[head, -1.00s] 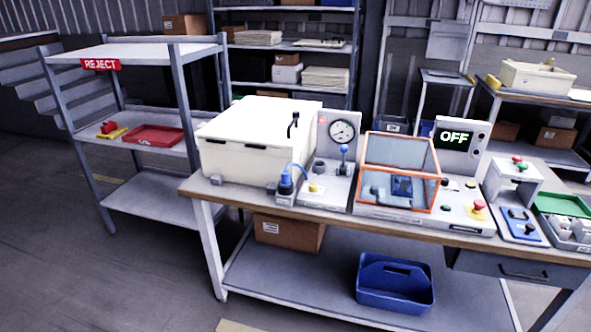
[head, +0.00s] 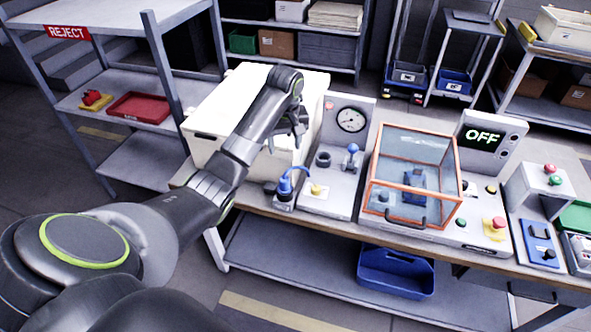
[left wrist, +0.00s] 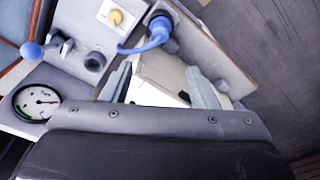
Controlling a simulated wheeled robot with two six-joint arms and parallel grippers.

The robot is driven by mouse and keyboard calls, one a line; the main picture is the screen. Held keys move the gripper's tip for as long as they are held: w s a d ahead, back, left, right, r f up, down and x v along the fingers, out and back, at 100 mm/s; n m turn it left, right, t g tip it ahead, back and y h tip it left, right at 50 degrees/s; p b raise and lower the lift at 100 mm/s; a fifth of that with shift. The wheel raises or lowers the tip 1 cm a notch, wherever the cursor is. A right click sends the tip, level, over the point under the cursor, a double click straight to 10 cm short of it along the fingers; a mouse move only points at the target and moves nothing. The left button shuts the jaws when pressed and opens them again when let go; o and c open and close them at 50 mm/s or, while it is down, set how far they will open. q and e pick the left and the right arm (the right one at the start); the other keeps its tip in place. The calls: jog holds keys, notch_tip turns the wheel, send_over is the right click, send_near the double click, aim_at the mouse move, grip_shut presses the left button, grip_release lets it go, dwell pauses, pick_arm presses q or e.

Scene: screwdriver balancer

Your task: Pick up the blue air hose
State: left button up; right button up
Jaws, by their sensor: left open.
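The blue air hose (head: 287,183) stands at the front left of the workbench, with a dark-blue fitting at its base and a thin curved tube running right. In the left wrist view the hose (left wrist: 157,30) shows at the top, beyond the fingers. My left gripper (head: 298,128) is open and empty, above the bench near the right side of the cream box and apart from the hose. Its two fingers (left wrist: 160,88) show spread in the left wrist view. My right gripper is not in view.
A cream box (head: 225,105) stands at the bench's left, partly hidden by my left arm. A gauge panel (head: 351,118) with a blue-knobbed lever (head: 352,150) stands right of the hose. An orange-framed clear enclosure (head: 412,175) is farther right. The floor in front is clear.

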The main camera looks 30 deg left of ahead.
pick_arm(q)
jog(key=b, duration=0.8)
send_over(284, 179)
jog(key=f, duration=0.4)
jog(key=d+f, duration=0.1)
jog(key=f, duration=0.1)
jog(key=shift+s+f, duration=0.25)
jog(key=shift+s, duration=0.1)
jog(key=shift+a+f+b, duration=0.1)
jog(key=shift+f+b, duration=0.2)
jog(key=shift+f, duration=0.05)
jog(key=f, duration=0.2)
jog(key=f+p, duration=0.1)
jog(key=f, duration=0.1)
jog(key=shift+w+a+f, duration=0.2)
jog(key=f, duration=0.1)
jog(key=f+p, duration=0.1)
jog(key=f, duration=0.3)
jog(key=shift+w+a, duration=0.2)
jog(key=shift+w, duration=0.05)
jog(key=shift+r, duration=0.1)
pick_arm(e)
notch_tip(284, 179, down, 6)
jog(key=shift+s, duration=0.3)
pick_arm(q)
jog(key=shift+c, duration=0.3)
jog(key=c, duration=1)
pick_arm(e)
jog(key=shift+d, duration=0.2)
